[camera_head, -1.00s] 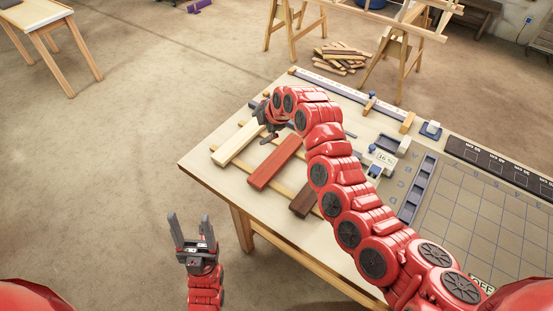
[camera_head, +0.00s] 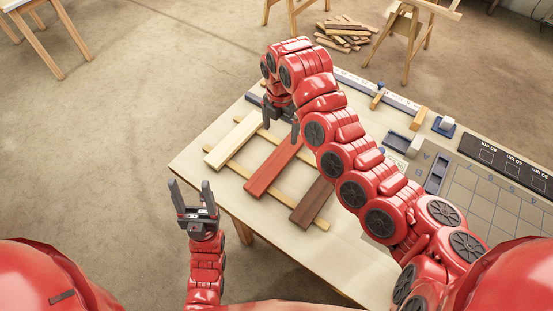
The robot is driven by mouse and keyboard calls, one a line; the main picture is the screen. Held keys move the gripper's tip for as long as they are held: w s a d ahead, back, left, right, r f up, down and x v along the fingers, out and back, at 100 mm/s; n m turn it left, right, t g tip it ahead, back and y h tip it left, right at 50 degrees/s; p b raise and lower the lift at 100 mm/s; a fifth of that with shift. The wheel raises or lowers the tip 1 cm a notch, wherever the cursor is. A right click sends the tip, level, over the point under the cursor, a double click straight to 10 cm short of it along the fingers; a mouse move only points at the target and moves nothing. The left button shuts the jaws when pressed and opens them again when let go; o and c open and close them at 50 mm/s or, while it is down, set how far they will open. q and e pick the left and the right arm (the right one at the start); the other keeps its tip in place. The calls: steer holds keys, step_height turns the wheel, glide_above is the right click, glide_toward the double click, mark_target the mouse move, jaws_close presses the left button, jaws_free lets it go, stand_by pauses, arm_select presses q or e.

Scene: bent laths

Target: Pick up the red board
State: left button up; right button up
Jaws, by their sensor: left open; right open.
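The red board (camera_head: 273,168) lies on the table across two thin wooden strips, between a pale board and a dark brown board. Its far end is partly hidden by my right arm. My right gripper (camera_head: 281,130) hangs open over the far end of the red board, fingers pointing down; I cannot tell its exact height above the board. My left gripper (camera_head: 190,189) is open and empty, pointing up, off the table's near left edge.
The pale board (camera_head: 232,140) and the dark brown board (camera_head: 312,201) lie on either side on the strips. A gridded mat (camera_head: 487,207) and a blue-grey tray (camera_head: 437,173) are at the right. Scrap wood (camera_head: 345,35) lies on the floor behind.

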glide_above(278, 160)
step_height(278, 160, down, 5)
steer(key=f, duration=0.3)
steer(key=f+p, duration=0.1)
steer(key=shift+d+f, duration=0.15)
steer(key=shift+d, duration=0.15)
steer(key=shift+f+p, duration=0.5)
steer(key=shift+p, duration=0.05)
steer(key=f, duration=0.1)
steer(key=f+p, duration=0.1)
steer(key=f, duration=0.1)
steer(key=shift+a+f+p, duration=0.25)
steer(key=shift+a+p, duration=0.05)
steer(key=shift+a, duration=0.1)
steer(key=shift+f, duration=0.55)
steer(key=c, duration=1.4)
steer(key=shift+c, duration=0.2)
steer(key=shift+r, duration=0.1)
